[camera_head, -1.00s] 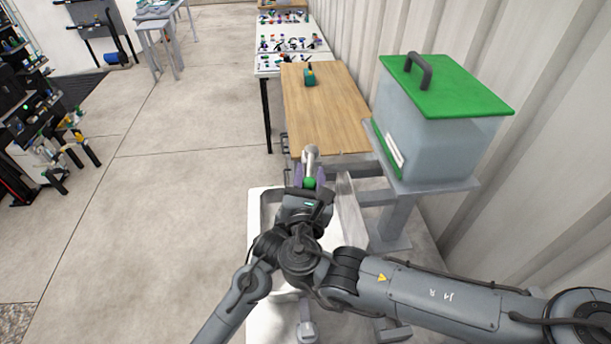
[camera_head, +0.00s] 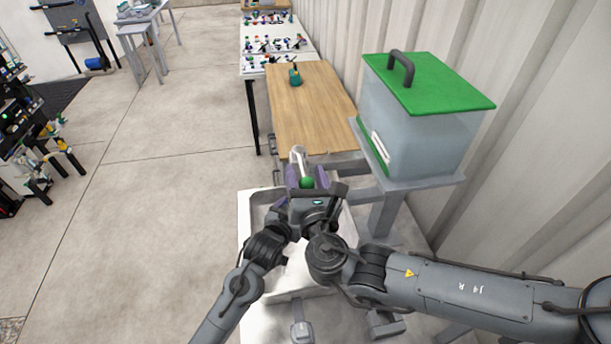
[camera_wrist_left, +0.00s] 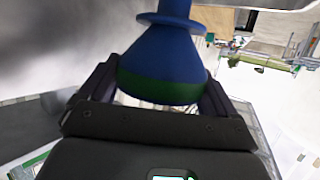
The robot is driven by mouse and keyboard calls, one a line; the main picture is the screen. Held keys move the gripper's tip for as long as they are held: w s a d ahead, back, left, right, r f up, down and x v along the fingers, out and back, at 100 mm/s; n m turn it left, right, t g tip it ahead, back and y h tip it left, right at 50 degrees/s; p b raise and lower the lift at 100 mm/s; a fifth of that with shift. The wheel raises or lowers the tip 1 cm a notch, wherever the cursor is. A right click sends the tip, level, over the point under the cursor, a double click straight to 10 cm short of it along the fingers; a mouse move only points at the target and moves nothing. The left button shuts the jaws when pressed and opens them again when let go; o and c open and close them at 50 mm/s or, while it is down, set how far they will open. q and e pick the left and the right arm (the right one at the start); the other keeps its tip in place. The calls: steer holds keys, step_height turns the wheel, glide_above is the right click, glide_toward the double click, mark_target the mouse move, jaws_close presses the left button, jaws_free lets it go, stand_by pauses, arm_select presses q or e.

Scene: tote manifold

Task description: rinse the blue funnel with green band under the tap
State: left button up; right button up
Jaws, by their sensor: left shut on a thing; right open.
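The blue funnel (camera_wrist_left: 165,62) with a green band shows large in the left wrist view. My left gripper (camera_wrist_left: 158,92) is shut on its wide banded part, one finger on each side. In the head view the funnel is hidden, and only a purple bit of my left gripper (camera_head: 275,214) shows beside the right wrist. The pale tap (camera_head: 298,156) stands at the far end of the white sink (camera_head: 246,240). My right gripper (camera_head: 307,179) is open at the tap, its purple fingers either side of a green knob (camera_head: 306,184). Contact with the knob is unclear.
A wooden table (camera_head: 312,115) with a small teal bottle-like object (camera_head: 295,78) stands beyond the sink. A clear tank with a green lid (camera_head: 425,82) stands on a grey stand (camera_head: 410,185) by the right wall. The floor to the left is open.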

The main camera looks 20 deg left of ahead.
steer(key=shift+s, duration=0.15)
steer(key=v, duration=1.1)
steer(key=shift+s+d, duration=0.25)
steer(key=shift+s, duration=0.05)
steer(key=shift+r, duration=0.1)
arm_select(q)
steer(key=shift+s+d+r+p, duration=0.1)
steer(key=shift+s+d+p, duration=0.05)
steer(key=shift+s+p, duration=0.85)
steer(key=shift+s+d+p, duration=0.2)
steer(key=shift+s+p, duration=0.6)
steer(key=shift+s, duration=0.7)
steer(key=shift+s+d+p, duration=0.2)
steer(key=shift+s+p, duration=0.6)
steer(key=shift+s, duration=0.65)
arm_select(e)
steer(key=shift+r, duration=2.55)
